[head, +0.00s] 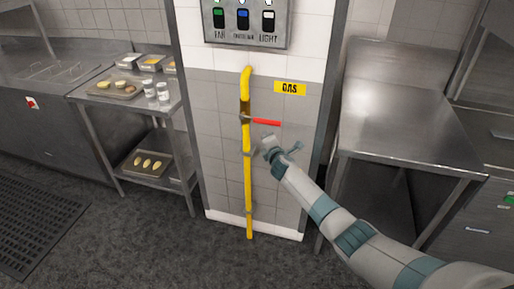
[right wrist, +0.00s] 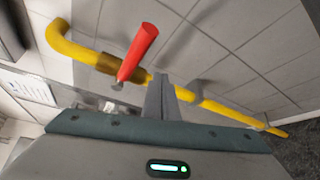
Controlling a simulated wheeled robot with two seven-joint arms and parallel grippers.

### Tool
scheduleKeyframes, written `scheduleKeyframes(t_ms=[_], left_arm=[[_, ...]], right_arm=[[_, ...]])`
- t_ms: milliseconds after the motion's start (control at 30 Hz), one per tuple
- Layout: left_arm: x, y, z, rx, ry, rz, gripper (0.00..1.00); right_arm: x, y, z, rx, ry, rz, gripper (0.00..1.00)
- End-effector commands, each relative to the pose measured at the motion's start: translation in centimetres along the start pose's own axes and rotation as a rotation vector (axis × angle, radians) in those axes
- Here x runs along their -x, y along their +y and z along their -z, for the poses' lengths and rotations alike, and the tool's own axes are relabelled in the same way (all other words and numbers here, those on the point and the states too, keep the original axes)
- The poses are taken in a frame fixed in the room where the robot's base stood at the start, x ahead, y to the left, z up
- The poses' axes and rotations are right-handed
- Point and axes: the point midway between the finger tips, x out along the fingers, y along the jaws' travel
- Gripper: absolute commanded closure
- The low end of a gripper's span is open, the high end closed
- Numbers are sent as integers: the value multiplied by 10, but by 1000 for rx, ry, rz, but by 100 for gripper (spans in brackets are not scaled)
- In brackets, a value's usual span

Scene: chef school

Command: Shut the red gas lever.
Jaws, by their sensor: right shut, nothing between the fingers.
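The red gas lever (head: 266,122) sticks out to the right from a valve on the yellow gas pipe (head: 248,185) in the head view. It lies horizontal, across the upright pipe. In the right wrist view the red lever (right wrist: 139,52) shows large, near the brass valve body (right wrist: 108,64) on the yellow pipe (right wrist: 226,110). My right gripper (head: 268,143) is just below the lever, close to the wall. Its fingers (right wrist: 161,88) are shut and empty, and look apart from the lever. My left gripper is not in view.
A yellow GAS sign (head: 290,89) is on the wall above the lever. A switch panel (head: 245,22) hangs higher up. A steel table with trays (head: 113,90) stands to the left and a bare steel table (head: 400,125) to the right. Dark floor lies in front.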

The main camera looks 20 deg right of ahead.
Motion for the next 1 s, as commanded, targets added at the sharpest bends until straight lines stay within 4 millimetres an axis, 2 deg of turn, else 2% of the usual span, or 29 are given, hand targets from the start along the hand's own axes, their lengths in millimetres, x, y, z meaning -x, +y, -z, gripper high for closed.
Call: scheduleKeyframes(t_ms=[33,67,200,600,800,1000], left_arm=[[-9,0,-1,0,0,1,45],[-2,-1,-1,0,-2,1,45],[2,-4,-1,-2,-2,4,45],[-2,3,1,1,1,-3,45],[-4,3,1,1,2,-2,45],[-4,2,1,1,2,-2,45]], right_arm=[[0,-12,2,1,0,3,100],[5,-4,2,1,1,1,100],[21,4,8,2,4,4,100],[65,25,24,1,5,7,100],[80,33,29,1,4,7,100],[85,36,31,1,4,9,100]])
